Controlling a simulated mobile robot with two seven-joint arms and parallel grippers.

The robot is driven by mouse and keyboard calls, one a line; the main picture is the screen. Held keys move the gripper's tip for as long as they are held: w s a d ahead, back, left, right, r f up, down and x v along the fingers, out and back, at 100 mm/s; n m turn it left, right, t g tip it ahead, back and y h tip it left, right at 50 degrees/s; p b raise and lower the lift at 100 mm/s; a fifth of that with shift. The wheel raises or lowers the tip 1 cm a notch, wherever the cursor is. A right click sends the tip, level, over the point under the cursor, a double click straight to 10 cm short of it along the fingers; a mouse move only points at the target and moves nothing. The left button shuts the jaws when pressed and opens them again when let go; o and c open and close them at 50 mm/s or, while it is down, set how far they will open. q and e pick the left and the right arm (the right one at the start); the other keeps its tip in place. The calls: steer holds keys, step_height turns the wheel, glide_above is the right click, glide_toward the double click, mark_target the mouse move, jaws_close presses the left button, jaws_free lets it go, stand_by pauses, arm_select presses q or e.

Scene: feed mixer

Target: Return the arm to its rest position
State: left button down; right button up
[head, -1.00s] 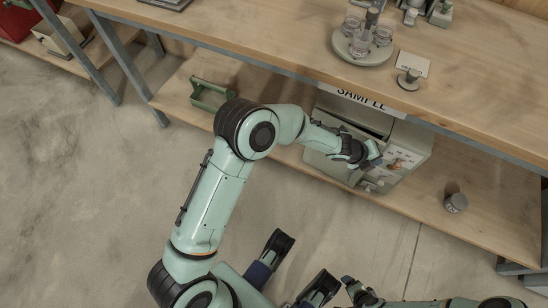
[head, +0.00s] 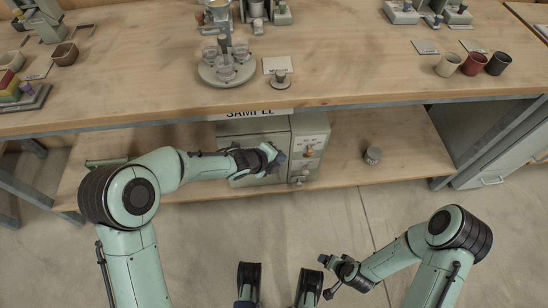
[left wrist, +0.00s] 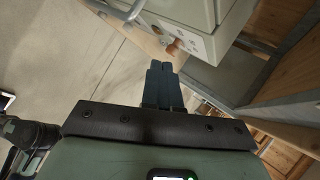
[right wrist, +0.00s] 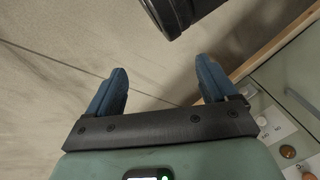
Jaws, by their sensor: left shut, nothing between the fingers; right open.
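My left gripper (head: 275,157) is in front of the feed mixer's grey cabinet (head: 308,128) on the lower shelf, under the SAMPLE label (head: 250,114). In the left wrist view its blue fingers (left wrist: 162,83) are together with nothing between them. The cabinet's control panel (left wrist: 190,40) shows ahead of them. The left arm reaches in from the left at shelf height. My right gripper (head: 335,275) hangs over the floor at the lower middle. In the right wrist view its blue fingers (right wrist: 160,88) are wide apart and empty.
The bench top (head: 340,75) above holds a round tray (head: 225,80) with clear cups, a small weight (head: 282,79), and several cups at the right. A small grey jar (head: 373,155) stands on the lower shelf (head: 400,150).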

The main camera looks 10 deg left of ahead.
arm_select(q)
steer(key=p+v, duration=0.2)
steer(key=v, duration=0.4)
steer(key=shift+s, duration=0.2)
arm_select(e)
steer(key=shift+g+y, duration=0.3)
steer(key=shift+g, duration=0.2)
steer(key=s+r, duration=0.1)
steer(key=s+a, duration=0.1)
steer(key=s+a+r, duration=0.1)
steer(key=shift+s+r, duration=0.35)
steer(key=shift+s, duration=0.05)
arm_select(q)
steer(key=shift+a+r, duration=0.15)
